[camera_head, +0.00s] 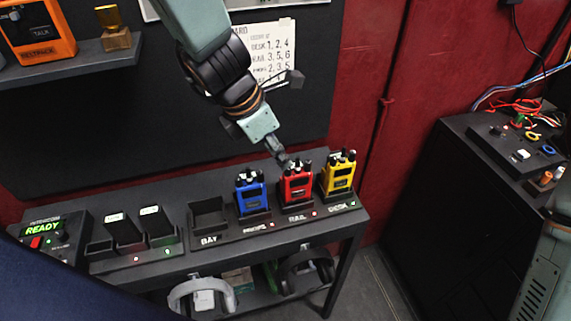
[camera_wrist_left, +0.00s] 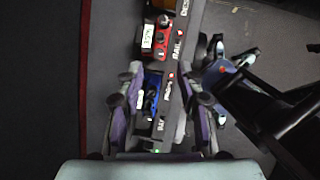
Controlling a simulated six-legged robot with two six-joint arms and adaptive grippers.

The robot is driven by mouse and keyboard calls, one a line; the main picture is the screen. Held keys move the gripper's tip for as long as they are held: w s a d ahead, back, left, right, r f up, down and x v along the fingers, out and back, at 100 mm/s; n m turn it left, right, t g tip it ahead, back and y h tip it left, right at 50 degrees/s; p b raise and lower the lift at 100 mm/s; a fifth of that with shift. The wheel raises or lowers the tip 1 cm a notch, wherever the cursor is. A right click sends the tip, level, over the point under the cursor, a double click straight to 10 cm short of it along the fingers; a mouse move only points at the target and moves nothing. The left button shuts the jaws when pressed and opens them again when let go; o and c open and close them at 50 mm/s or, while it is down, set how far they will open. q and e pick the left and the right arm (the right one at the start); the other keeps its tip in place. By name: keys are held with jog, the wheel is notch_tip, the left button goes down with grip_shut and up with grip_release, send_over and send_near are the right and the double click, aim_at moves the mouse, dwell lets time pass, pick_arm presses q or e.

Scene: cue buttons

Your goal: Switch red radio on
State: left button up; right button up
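The red radio (camera_head: 297,185) stands upright in the RAIL slot of the black table, between the blue radio (camera_head: 250,193) and the yellow radio (camera_head: 338,173). Knobs and a stub show on its top. My left gripper (camera_head: 284,158) comes down from above, its tip close to the red radio's top; contact cannot be told. In the left wrist view, the fingers (camera_wrist_left: 160,75) are apart with nothing held. The blue radio (camera_wrist_left: 150,93) shows between and beyond them, and the red radio (camera_wrist_left: 160,36) lies above the fingertips. My right gripper is not in view.
The black table (camera_head: 225,238) also holds an empty BAY slot (camera_head: 208,215), dark handsets (camera_head: 155,222) and a READY box (camera_head: 45,230). Headsets (camera_head: 305,270) hang below. A notice (camera_head: 270,55) is on the wall behind. A dark cabinet (camera_head: 450,190) stands at the right.

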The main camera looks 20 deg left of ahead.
aim_at(284, 176)
pick_arm(q)
jog(key=b+x, duration=0.1)
jog(key=x, duration=0.4)
jog(key=shift+w+d+f+b, duration=0.1)
jog(key=shift+w+f+b, duration=0.15)
jog(key=shift+f+b, duration=0.1)
jog(key=shift+r, duration=0.1)
jog(key=shift+s, duration=0.1)
jog(key=shift+c, duration=0.3)
jog(key=c, duration=0.6)
grip_shut()
